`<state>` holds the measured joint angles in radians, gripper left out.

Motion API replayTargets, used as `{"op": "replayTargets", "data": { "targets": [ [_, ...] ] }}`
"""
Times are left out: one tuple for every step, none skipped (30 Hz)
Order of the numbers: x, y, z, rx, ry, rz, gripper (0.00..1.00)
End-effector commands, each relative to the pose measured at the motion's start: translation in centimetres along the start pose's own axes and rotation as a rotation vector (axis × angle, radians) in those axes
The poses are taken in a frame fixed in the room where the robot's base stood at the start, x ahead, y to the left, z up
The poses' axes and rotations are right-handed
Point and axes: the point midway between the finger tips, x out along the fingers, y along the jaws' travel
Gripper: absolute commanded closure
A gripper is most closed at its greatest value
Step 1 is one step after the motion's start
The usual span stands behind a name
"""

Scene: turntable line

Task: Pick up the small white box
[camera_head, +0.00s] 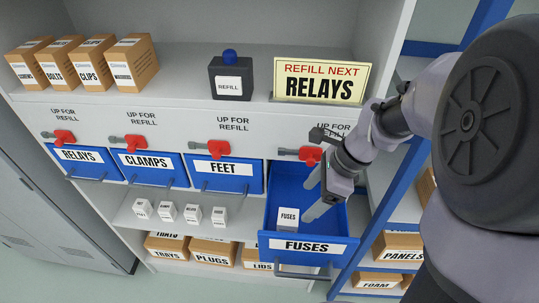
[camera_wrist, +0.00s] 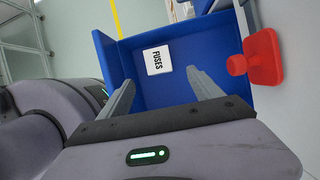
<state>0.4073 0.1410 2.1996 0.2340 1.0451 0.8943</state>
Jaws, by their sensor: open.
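A small white box (camera_head: 288,217) marked FUSES stands inside the pulled-out blue FUSES drawer (camera_head: 340,222), near its front left. In the wrist view the same white box (camera_wrist: 157,60) lies beyond the fingertips, against blue. My gripper (camera_head: 314,196) is open and reaches down into the drawer from the upper right. Its fingers (camera_wrist: 160,80) are spread apart and nothing is between them. The box is close to the fingertips, but I cannot tell whether they touch it. Several other small white boxes (camera_head: 166,211) stand in a row on the shelf left of the drawer.
Shut blue drawers RELAYS (camera_head: 90,171), CLAMPS and FEET (camera_head: 236,186) sit to the left. Red catches (camera_head: 218,149) stick out above the drawers. A sign (camera_head: 321,69) reads "REFILL NEXT RELAYS". Brown boxes (camera_head: 140,65) stand on the top shelf. A blue rack post (camera_head: 385,200) stands right.

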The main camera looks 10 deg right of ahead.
Motion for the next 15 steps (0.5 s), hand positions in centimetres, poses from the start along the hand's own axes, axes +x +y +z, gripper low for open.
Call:
{"op": "replayTargets", "data": {
  "targets": [
    [2.3, 0.1, -0.2, -0.003, 0.0, 0.006, 0.25],
    [3.2, 0.1, -0.2, -0.003, 0.0, 0.005, 0.25],
    [4.5, 0.1, -0.2, -0.004, 0.001, 0.005, 0.25],
    [5.3, 0.1, -0.2, -0.004, 0.001, 0.005, 0.25],
    [6.1, 0.1, -0.2, -0.004, 0.0, 0.005, 0.25],
    [7.0, 0.1, -0.2, -0.005, 0.002, 0.004, 0.25],
    [7.6, 0.1, -0.2, -0.004, 0.001, 0.004, 0.25],
    [8.1, 0.1, -0.2, -0.005, 0.001, 0.003, 0.25],
    [8.6, 0.1, -0.1, -0.005, 0.001, 0.002, 0.25],
    [8.8, 0.1, -0.1, -0.005, 0.001, 0.001, 0.25],
    [9.1, 0.1, -0.1, -0.006, 0.001, 0.001, 0.25],
    [9.6, 0.1, 0.0, -0.007, 0.002, 0.002, 0.25],
    [10.1, 0.2, 0.0, -0.007, 0.002, 0.003, 0.25],
    [10.8, 0.2, 0.1, -0.007, 0.002, 0.002, 0.25],
    [11.7, 0.3, 0.2, -0.008, 0.002, 0.003, 0.25]
  ]
}}
